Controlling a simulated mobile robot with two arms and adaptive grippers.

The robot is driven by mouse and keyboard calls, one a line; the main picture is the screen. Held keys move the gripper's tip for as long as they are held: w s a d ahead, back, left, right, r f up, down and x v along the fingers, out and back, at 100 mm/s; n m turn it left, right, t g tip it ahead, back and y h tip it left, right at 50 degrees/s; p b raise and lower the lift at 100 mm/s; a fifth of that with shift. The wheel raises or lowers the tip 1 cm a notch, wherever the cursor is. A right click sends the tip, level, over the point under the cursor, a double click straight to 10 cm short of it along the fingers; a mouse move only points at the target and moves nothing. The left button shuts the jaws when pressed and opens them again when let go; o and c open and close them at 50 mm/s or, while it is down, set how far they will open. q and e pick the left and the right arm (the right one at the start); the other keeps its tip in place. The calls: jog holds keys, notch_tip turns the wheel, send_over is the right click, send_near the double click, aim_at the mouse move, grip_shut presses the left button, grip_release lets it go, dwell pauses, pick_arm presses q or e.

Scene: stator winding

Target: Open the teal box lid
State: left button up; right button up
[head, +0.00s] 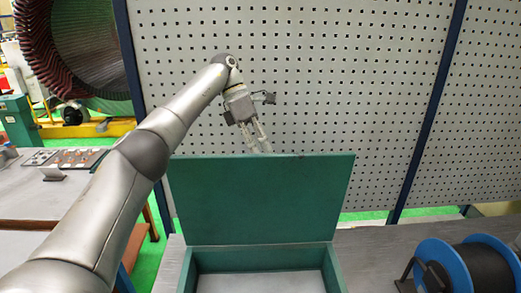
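The teal box (190,272) stands on the grey table at the bottom centre, its front cut off by the picture's lower edge. Its teal lid (262,202) stands up nearly vertical at the back of the box, and the grey inside floor shows. My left gripper (259,149) points down at the lid's top edge, seemingly behind it. Its two fingers look apart with nothing seen between them. The very tips are at or behind the edge, so I cannot tell whether they touch the lid. My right gripper is not in view.
A blue-flanged spool (438,265) with dark winding stands on the table (370,255) at the right. A grey perforated panel (330,80) rises behind the box. Another table (35,195) with small parts is at the left. Bare table lies between box and spool.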

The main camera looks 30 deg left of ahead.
pick_arm(q)
jog(key=shift+o, duration=1.1)
jog(key=shift+w+a+f, duration=0.1)
jog(key=shift+f, duration=0.6)
jog(key=shift+o, duration=0.8)
jog(key=shift+w+f, duration=0.1)
jog(key=shift+w, duration=0.25)
jog(key=shift+s+r, duration=0.2)
jog(key=shift+r, duration=0.05)
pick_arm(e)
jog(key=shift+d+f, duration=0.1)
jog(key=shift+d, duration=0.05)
